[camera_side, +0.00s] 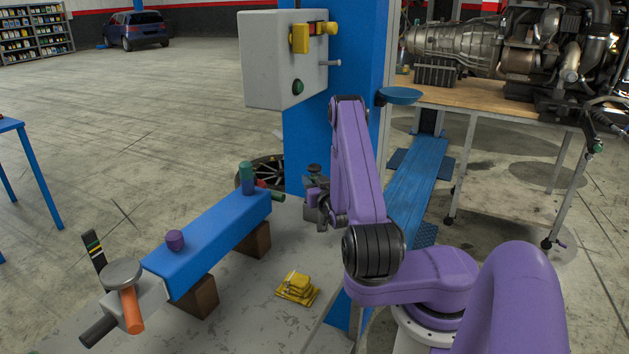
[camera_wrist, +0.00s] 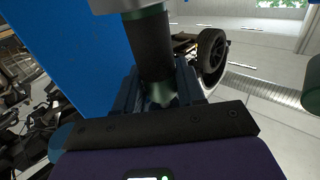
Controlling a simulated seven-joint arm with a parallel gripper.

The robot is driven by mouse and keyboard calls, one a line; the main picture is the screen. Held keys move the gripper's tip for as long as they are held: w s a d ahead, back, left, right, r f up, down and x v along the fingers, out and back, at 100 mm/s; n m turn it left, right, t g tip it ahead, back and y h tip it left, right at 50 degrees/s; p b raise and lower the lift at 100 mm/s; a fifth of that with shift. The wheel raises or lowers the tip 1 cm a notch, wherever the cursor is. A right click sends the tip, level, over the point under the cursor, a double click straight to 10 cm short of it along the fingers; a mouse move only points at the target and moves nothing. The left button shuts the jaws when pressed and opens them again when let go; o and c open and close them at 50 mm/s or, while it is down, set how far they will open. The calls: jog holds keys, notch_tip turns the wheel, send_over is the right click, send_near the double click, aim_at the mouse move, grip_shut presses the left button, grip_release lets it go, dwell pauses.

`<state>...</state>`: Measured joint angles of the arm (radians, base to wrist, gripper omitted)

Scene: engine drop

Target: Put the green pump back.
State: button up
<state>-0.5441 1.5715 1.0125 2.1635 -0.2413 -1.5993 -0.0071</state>
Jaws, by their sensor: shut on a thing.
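My gripper (camera_side: 318,200) is to the right of the blue beam's far end, above the grey table. It is shut on a dark cylinder (camera_wrist: 152,45) with dark green ends, which stands between the fingers in the wrist view. This may be the green pump, but its body looks nearly black.
A purple knob (camera_side: 175,240) stands on the beam, which rests on wooden blocks (camera_side: 198,297). A yellow piece (camera_side: 298,287) lies on the grey table. A blue column (camera_side: 353,60) with a grey control box (camera_side: 280,60) rises behind my gripper. An engine (camera_side: 520,55) sits at the back right.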

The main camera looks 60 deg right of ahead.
jog(key=shift+f, duration=0.2)
jog(key=o, duration=1.3)
jog(key=shift+v, duration=8.55)
